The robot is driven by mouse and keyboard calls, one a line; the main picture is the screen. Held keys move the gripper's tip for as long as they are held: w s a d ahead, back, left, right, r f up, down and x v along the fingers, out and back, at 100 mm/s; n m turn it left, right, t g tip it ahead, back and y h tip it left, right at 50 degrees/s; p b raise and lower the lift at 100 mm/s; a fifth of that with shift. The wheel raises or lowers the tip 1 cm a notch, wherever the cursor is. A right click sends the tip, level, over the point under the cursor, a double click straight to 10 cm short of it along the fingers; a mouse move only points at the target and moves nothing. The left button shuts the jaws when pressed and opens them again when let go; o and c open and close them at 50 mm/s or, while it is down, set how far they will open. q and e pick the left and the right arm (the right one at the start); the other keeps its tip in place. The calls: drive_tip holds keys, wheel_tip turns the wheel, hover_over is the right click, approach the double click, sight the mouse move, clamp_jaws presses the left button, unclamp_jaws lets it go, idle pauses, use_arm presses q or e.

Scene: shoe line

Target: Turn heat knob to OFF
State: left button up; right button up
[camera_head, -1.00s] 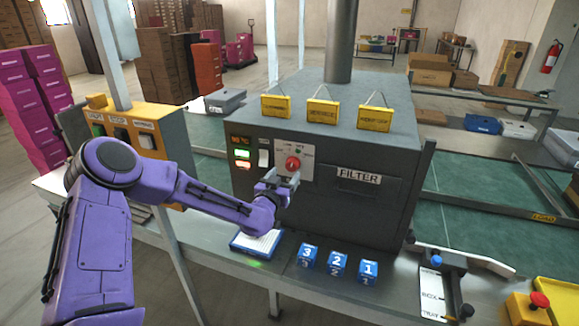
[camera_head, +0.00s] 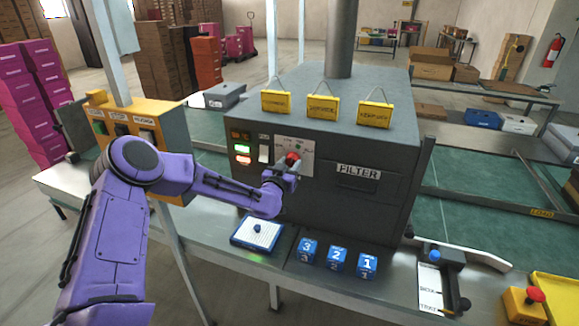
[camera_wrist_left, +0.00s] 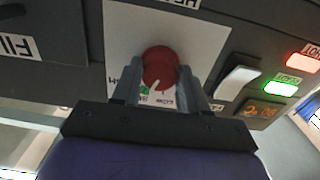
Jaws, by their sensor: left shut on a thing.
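The red heat knob (camera_head: 293,158) sits on a white dial plate (camera_head: 308,152) on the front of the dark grey machine. My left gripper (camera_head: 291,168) is at the knob and partly covers it in the head view. In the left wrist view, the knob (camera_wrist_left: 160,66) lies between the two fingers of my left gripper (camera_wrist_left: 160,85), which are shut on it. A white mark shows on the knob's edge facing the gripper. The dial lettering is partly hidden and too small to read. My right gripper is not in view.
A white rocker switch (camera_head: 264,154) and lit green and red indicators (camera_head: 243,153) are left of the dial. Below are a white pad with a blue rim (camera_head: 240,239) and blue numbered blocks (camera_head: 337,258). Yellow tags (camera_head: 323,108) hang along the machine's upper edge.

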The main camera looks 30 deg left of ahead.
use_arm(q)
drive_tip(key=n+b, duration=0.1)
drive_tip(key=n, duration=0.1)
drive_tip(key=n+b, duration=0.1)
drive_tip(key=shift+f+n+b, duration=0.2)
drive_tip(key=shift+n+b, duration=0.2)
drive_tip(key=n+b, duration=0.3)
drive_tip(key=n, duration=0.1)
drive_tip(key=shift+n, duration=0.3)
drive_tip(key=n+b, duration=0.3)
drive_tip(key=n, duration=0.1)
drive_tip(key=shift+r+n+b, duration=0.2)
drive_tip(key=shift+n+b, duration=1)
drive_tip(key=shift+n, duration=0.5)
drive_tip(key=shift+d, duration=0.1)
drive_tip(key=o, duration=1.1)
drive_tip(key=shift+c, duration=0.2)
